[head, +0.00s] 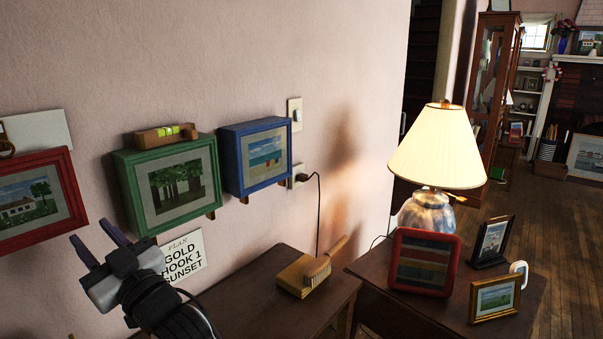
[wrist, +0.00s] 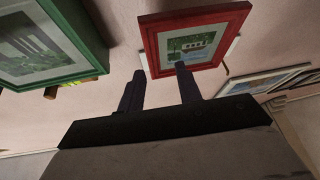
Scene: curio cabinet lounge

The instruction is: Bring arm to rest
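My gripper (head: 92,232) is at the lower left of the head view, in front of the pink wall and left of the plan note (head: 184,257). Its two dark fingers stand apart with nothing seen between them. The wrist view also shows my gripper (wrist: 160,72) open, with the wall and the red-framed picture (wrist: 195,45) beyond the fingertips. In the head view the red-framed picture (head: 38,203) hangs at the far left. The green-framed picture (head: 170,184) and the blue-framed picture (head: 257,157) hang to its right. The gap between gripper and wall cannot be judged exactly.
A spirit level (head: 165,136) lies on top of the green frame. A brush on a wooden block (head: 303,277) sits on the dark table (head: 262,312) below. A lit lamp (head: 437,150) and small framed pictures stand on the right-hand table (head: 400,308). Open floor (head: 560,225) lies beyond.

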